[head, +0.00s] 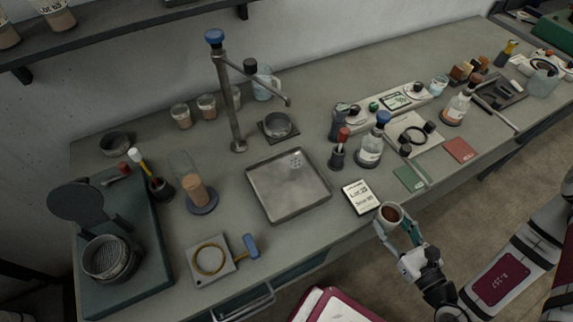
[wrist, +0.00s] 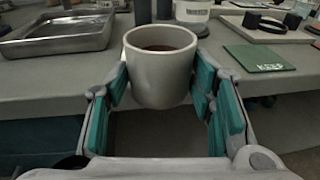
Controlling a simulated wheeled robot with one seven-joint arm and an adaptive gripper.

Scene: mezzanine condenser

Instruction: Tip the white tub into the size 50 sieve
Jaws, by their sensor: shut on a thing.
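The white tub (head: 390,214) is upright in my gripper (head: 397,228), with brown material inside. In the wrist view the tub (wrist: 160,80) sits between the teal finger pads, which close on both its sides. It is held just off the front edge of the bench. A dark round sieve (head: 110,259) sits on the teal machine at the far left. Another round sieve-like pan (head: 277,125) stands on a dark square base at the back, and a small dark one (head: 115,143) is at the back left. I cannot read a size on any of them.
A metal tray (head: 287,186) lies mid-bench, with a lettered card (head: 361,197) near the tub. A tall post (head: 233,105) with a side arm rises behind the tray. A brass ring (head: 209,259) on a plate and a blue-headed tool (head: 245,246) lie front left.

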